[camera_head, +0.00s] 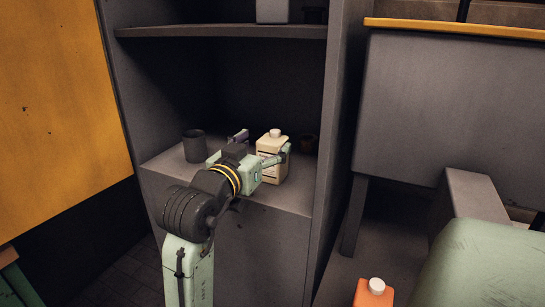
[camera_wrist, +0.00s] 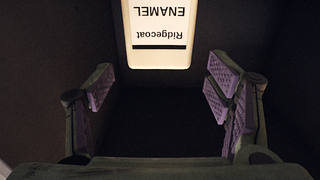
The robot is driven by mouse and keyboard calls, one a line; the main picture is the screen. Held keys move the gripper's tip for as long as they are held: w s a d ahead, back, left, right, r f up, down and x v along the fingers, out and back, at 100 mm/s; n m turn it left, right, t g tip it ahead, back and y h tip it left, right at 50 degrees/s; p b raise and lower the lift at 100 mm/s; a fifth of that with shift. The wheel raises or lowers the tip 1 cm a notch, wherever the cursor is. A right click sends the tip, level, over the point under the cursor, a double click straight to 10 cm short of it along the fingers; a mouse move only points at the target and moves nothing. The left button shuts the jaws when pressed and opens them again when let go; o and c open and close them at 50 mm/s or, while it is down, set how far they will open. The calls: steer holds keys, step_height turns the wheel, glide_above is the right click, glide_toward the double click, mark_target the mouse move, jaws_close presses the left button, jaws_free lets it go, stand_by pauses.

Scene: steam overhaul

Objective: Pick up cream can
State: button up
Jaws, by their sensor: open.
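The cream can (camera_head: 272,146) is a cream-coloured, boxy container with a pale cap, standing upright on the cabinet's lower shelf. In the wrist view the can (camera_wrist: 159,28) is at the top centre, its "Ridgecoat ENAMEL" label upside down, its cap end cut off by the frame. My gripper (camera_head: 261,146) is open at the can, with one finger seen on each side of it. In the wrist view the gripper (camera_wrist: 162,72) has its purple-padded fingers wide apart with a clear gap. I cannot tell how far the can reaches between them; no finger visibly touches it.
A dark cup (camera_head: 194,146) stands on the shelf left of my gripper. The upper shelf (camera_head: 220,32) is overhead. An orange container (camera_head: 373,294) is low at right.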

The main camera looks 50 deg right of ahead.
mark_target(273, 138)
steer(key=p+x, duration=0.1)
steer(key=x, duration=0.4)
steer(key=shift+f, duration=0.15)
steer(key=shift+c, duration=0.4)
jaws_close()
stand_by(0.4)
